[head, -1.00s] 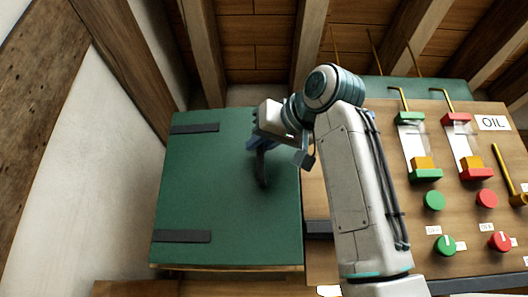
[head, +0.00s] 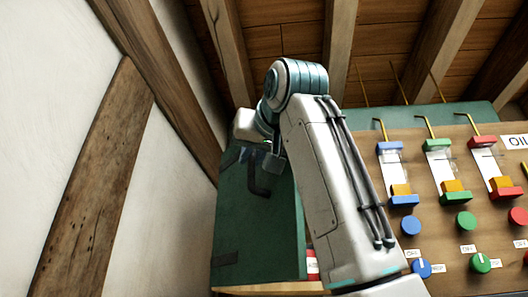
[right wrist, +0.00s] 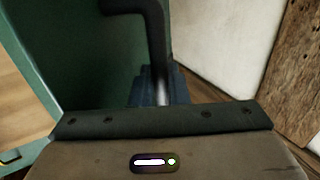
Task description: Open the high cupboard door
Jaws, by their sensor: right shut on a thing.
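The high cupboard door (head: 275,235) is a green panel with a dark strap at its lower left. It stands at an angle, its right edge swung out from the cupboard. Its dark bar handle (head: 260,188) also shows in the right wrist view (right wrist: 151,35), running down between my jaws. My right gripper (head: 250,155) is shut on this handle; my own wrist and forearm hide part of it and of the door. In the right wrist view the green door (right wrist: 90,60) fills the left, with its edge beside pale wood. My left gripper is not in view.
A wooden panel (head: 440,190) at the right carries coloured levers and knobs. A red and white item (head: 312,264) shows just right of the door's edge. A white wall with a timber post (head: 95,185) stands close on the left. Ceiling beams run above.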

